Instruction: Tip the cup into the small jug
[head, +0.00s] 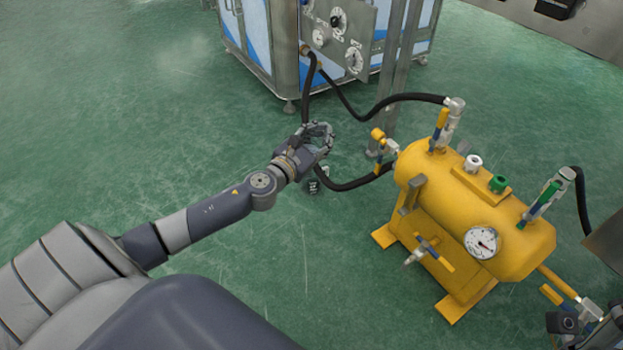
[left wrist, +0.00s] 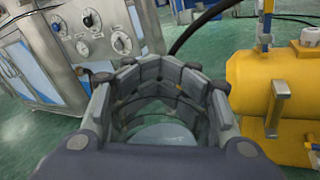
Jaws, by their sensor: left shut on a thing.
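My left gripper (head: 320,140) is a grey multi-fingered hand, held out over the green floor between the steel machine and the yellow tank. Its fingers are curled into a ring. In the left wrist view, the fingers (left wrist: 160,88) close around a see-through thing (left wrist: 160,134) with a pale, rounded surface low inside the ring. It looks like a clear cup, but the fingers hide most of it and I cannot tell its contents. I cannot make out a small jug in either view.
The yellow tank (head: 465,215) with a gauge and valves stands to the right of the hand. A steel and blue machine (head: 265,40) with knobs stands behind. Black hoses (head: 345,184) run between them, close to the hand. The green floor at left is clear.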

